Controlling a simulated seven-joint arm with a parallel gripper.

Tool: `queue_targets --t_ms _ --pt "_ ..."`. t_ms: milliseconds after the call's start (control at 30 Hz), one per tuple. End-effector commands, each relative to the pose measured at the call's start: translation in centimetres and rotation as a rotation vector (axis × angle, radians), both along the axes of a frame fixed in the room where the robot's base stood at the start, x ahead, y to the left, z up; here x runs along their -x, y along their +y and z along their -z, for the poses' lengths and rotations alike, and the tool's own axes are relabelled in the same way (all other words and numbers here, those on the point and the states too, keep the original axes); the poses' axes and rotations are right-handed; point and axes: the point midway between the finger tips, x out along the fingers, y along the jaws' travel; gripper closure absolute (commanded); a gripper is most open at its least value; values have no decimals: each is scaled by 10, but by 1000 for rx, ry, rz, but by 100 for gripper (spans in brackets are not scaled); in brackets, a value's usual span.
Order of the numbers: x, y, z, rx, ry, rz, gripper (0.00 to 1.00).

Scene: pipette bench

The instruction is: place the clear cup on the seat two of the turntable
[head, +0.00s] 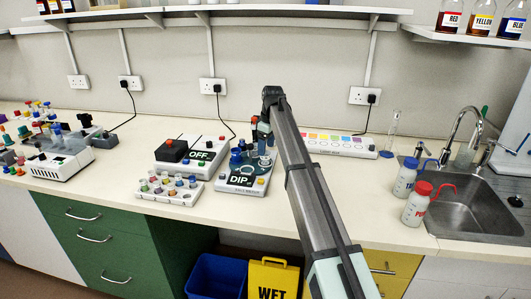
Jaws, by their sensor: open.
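My arm reaches from the bottom of the head view up and back over the bench. My gripper (264,138) is small and dark at its far end, over the back of the DIP unit (241,181); its jaws are open, but the fingers are hard to make out. The DIP unit is a dark-topped block carrying blue-capped and clear pieces. I cannot tell whether one of these is the clear cup. No turntable or seat numbers can be clearly identified. My arm hides part of the bench behind it.
Left of the DIP unit are a vial rack (168,189) and an OFF unit (190,154). A white machine (52,165) with coloured pieces stands far left. Right are a colour-strip box (338,145), two wash bottles (418,203) and a sink (470,205). The bench front right of my arm is clear.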

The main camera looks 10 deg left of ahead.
Motion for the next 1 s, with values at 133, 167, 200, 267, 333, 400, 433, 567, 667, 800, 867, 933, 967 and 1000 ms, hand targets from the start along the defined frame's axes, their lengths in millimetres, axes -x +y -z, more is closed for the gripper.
queue_targets --t_ms 133,167,200,267,333,400,433,567,667,800,867,933,967,1000 --pt "0 -3 -30 -1 -1 0 31" --pt "0 -4 -35 -1 -1 0 31" --pt "1 -5 -42 0 0 0 31" --pt "1 -6 -51 -1 0 0 31" --pt "1 -7 -61 -1 -1 0 31" --pt "2 -8 -68 0 1 0 31" --pt "2 -8 -70 0 1 0 31" --pt "3 -9 -78 0 0 0 31" --pt "3 -9 -81 0 0 0 31" --pt "3 -9 -81 0 1 0 31" --pt "3 -9 -81 0 1 0 31" --pt "3 -9 -81 0 1 0 31" --pt "3 -9 -81 0 1 0 31" --pt "3 -9 -81 0 1 0 31"
